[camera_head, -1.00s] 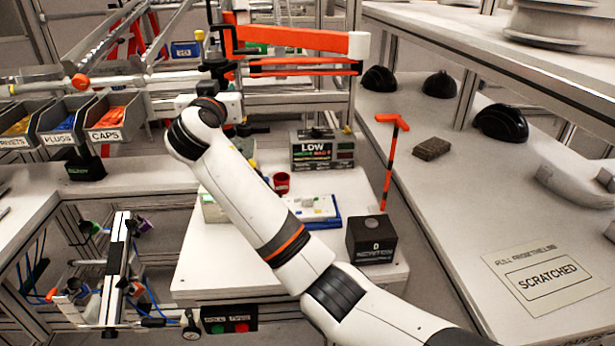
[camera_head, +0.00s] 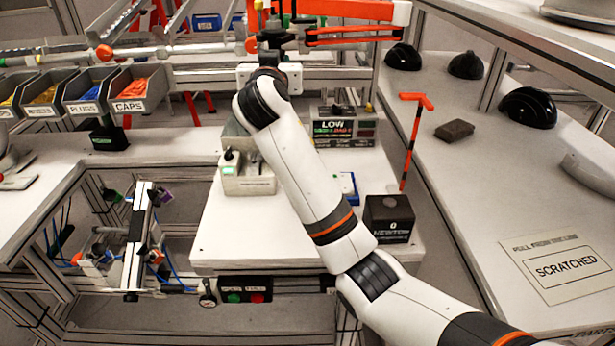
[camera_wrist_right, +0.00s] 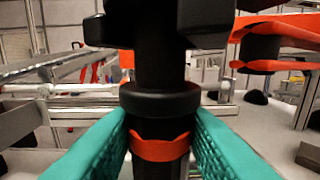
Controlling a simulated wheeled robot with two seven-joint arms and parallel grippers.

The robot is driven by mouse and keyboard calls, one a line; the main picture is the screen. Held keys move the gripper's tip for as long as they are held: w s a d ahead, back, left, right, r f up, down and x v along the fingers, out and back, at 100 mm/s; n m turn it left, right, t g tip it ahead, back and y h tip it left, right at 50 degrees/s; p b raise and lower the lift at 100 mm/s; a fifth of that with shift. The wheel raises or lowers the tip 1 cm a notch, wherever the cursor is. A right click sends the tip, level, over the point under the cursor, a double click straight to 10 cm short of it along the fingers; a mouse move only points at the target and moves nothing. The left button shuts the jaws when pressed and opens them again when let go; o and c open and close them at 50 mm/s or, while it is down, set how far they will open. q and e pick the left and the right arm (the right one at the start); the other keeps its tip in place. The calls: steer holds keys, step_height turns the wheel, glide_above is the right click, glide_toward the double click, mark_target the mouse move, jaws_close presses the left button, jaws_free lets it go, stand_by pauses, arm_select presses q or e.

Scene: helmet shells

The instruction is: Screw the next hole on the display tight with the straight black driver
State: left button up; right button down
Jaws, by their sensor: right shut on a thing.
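My right arm comes in from the lower right of the head view and reaches to the back. In the right wrist view my right gripper (camera_wrist_right: 160,145) has its teal fingers shut on the black driver (camera_wrist_right: 158,101), which stands upright with an orange band between the fingers. In the head view the driver (camera_head: 275,38) is small, near the orange hanging arm. A box with a display reading LOW (camera_head: 343,128) stands at the back of the white table, right of my arm. No screw hole can be made out. My left gripper is not in view.
A pale box (camera_head: 247,182) with a green-topped piece stands left of my arm. A black block (camera_head: 388,218) and a partly hidden blue tray (camera_head: 349,187) are to its right. Bins (camera_head: 140,90) line the left. An orange hanging arm (camera_head: 355,14) spans the back.

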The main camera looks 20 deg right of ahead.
steer(key=shift+a, duration=0.1)
steer(key=s+d+p, duration=0.1)
steer(key=d, duration=0.5)
steer(key=shift+d, duration=0.2)
steer(key=shift+f+b, duration=1.4)
steer(key=shift+f, duration=0.95)
steer(key=shift+f+b, duration=1.2)
steer(key=shift+f, duration=1)
